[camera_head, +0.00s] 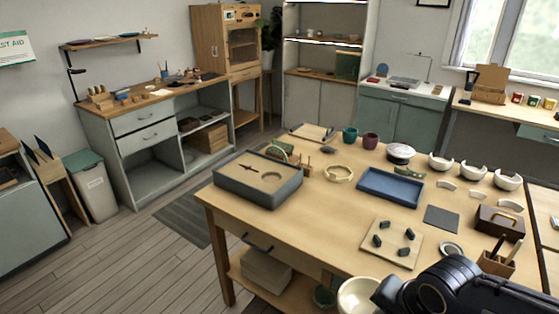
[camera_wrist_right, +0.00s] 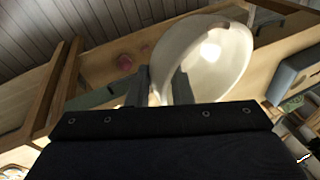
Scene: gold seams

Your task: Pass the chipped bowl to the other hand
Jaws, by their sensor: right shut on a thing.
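A cream-white bowl (camera_head: 358,297) is at the bottom edge of the head view, in front of the worktable's near edge. It is partly cut off by the frame and by my right arm. In the right wrist view the bowl (camera_wrist_right: 215,58) is large, glossy and tilted, with its wall at the fingers. My right gripper (camera_wrist_right: 163,88) is shut on this bowl's wall. My left gripper is not in view.
The wooden worktable (camera_head: 318,222) holds a grey sand tray (camera_head: 245,194), a blue tray (camera_head: 390,187), a board with dark pegs (camera_head: 391,243) and a tool caddy (camera_head: 496,262). Several white bowls (camera_head: 474,173) stand at the right back. The table's front middle is bare.

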